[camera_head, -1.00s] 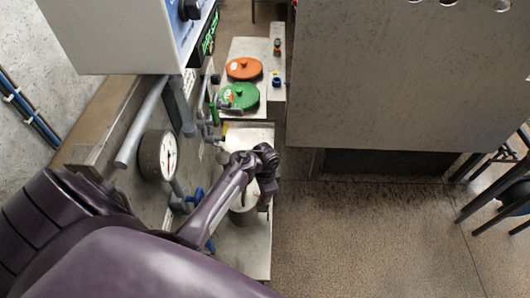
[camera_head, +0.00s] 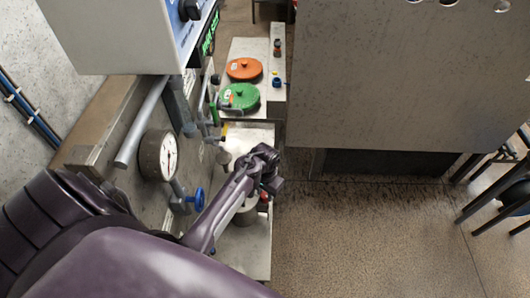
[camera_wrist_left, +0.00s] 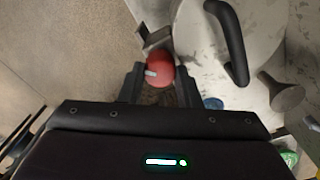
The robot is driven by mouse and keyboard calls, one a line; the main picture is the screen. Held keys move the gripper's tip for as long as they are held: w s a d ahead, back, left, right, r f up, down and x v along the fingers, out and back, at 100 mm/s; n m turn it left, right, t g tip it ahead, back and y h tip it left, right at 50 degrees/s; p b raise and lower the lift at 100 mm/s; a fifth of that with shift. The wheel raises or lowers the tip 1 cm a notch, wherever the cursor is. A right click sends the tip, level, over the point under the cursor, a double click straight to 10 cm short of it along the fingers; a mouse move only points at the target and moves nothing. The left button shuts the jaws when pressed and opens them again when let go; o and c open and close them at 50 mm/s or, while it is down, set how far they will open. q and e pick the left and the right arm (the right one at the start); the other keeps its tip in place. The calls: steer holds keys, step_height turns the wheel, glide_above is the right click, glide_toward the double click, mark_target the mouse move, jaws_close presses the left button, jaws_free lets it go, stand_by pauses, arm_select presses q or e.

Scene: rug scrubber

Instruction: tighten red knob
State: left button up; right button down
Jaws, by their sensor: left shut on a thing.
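The red knob (camera_wrist_left: 160,70) shows in the left wrist view between the two dark fingers, beside a metal bracket. A light mark shows on its left side. My left gripper (camera_wrist_left: 158,82) is shut on the red knob. In the head view, my left gripper (camera_head: 268,190) is over the right edge of the bench, and only a small bit of the red knob (camera_head: 264,195) shows under it. A grey cylindrical pot (camera_head: 245,215) stands beside the gripper, partly hidden by my arm. My right gripper is in neither view.
A lidded vessel with a black curved handle (camera_wrist_left: 232,38) is close to the fingers. A gauge (camera_head: 158,155) and blue valve (camera_head: 198,199) are on the left panel. Green (camera_head: 238,97) and orange (camera_head: 244,69) discs lie farther back. Open floor (camera_head: 340,235) is at right.

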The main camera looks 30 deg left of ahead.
mark_target(265, 194)
arm_select(q)
steer(key=shift+w+r, duration=0.1)
steer(key=shift+w, duration=0.05)
steer(key=o, duration=1)
steer(key=shift+c, duration=0.2)
steer(key=shift+r, duration=3.85)
steer(key=shift+r, duration=0.1)
